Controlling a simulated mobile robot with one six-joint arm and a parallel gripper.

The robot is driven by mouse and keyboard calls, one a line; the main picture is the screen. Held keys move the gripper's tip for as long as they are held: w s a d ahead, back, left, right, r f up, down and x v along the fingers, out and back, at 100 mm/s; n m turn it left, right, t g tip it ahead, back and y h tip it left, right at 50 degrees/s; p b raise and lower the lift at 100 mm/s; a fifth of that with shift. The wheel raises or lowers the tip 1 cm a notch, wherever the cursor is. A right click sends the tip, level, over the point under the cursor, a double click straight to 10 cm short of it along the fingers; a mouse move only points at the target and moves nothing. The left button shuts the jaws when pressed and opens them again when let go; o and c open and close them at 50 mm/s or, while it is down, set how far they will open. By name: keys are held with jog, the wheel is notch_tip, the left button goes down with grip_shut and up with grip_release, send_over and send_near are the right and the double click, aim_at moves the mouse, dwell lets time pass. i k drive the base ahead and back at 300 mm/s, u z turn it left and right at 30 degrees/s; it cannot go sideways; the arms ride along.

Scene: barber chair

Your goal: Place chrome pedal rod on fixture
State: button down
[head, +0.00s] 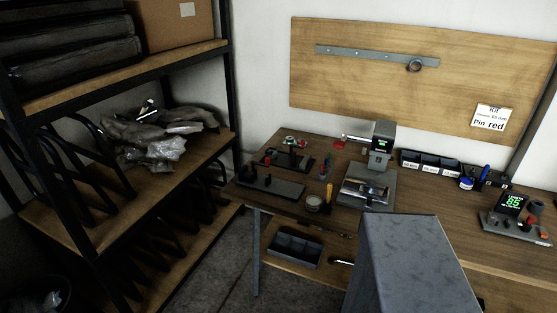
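A shiny chrome bar (368,188), which looks like the pedal rod, lies across a grey plate or tray (350,203) on the workbench. A dark, flat fixture-like base (283,190) with short upright posts lies to its left, near the bench's left end. A second dark base with posts (300,163) is just behind it. I cannot tell for certain which of these is the fixture. My gripper is not visible in this view.
A device with a green display (383,141) stands behind the plate. Black bins (430,163) and a control box (515,225) are further right. A grey block-shaped body fills the lower middle and hides the bench front. Loaded shelving (95,205) stands at left.

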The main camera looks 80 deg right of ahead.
aim_at(288, 155)
jog(key=u, duration=0.15)
jog(key=k, duration=0.85)
jog(key=z, duration=1.45)
jog(key=i, duration=1.05)
jog(key=u, duration=0.05)
